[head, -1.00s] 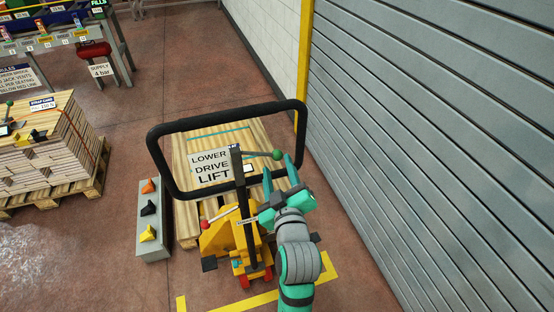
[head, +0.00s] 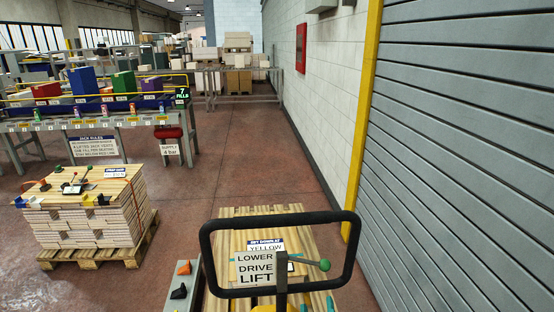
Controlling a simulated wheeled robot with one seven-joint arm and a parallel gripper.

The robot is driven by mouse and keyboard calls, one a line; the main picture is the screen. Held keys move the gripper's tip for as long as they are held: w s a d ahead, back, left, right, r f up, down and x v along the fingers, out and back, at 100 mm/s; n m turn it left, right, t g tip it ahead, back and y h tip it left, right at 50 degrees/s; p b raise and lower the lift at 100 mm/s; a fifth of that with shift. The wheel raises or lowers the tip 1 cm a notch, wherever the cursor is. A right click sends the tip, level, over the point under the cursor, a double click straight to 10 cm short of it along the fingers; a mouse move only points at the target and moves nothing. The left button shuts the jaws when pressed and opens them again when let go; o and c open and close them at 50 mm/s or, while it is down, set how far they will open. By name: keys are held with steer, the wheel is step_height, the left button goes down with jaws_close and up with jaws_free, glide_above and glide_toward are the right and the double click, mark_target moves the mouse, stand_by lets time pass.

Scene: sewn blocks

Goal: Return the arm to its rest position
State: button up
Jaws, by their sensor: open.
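My gripper (head: 317,306) shows only as two small teal fingertips at the bottom edge of the head view, apart from each other with nothing seen between them. The rest of my arm is out of the frame. The fingertips are below the green ball (head: 324,265) of the jack's lever and apart from it. The pallet jack's black handle loop (head: 352,250) stands in front of me, with a sign (head: 262,268) reading LOWER, DRIVE, LIFT seen through it.
A wooden pallet load (head: 270,212) lies beyond the handle. A grey block stand (head: 196,290) with an orange and a black block is left of it. A stacked pallet (head: 95,225) stands further left. A grey shutter (head: 460,130) closes the right side. The aisle floor ahead is clear.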

steer(key=s+a+f+m, duration=0.2)
steer(key=s+a+f, duration=0.1)
steer(key=s+f, duration=0.35)
steer(key=s+a+f+m, duration=0.1)
steer(key=s+a+f, duration=0.2)
steer(key=s+f, duration=0.4)
steer(key=s+a+y, duration=0.1)
steer(key=s+a, duration=0.1)
steer(key=s, duration=0.8)
steer(key=s+a+m+g, duration=0.1)
steer(key=s+a, duration=0.1)
steer(key=s, duration=0.8)
steer(key=shift+s+a+f+y, duration=0.15)
steer(key=shift+a+f+y, duration=0.05)
steer(key=shift+y, duration=0.2)
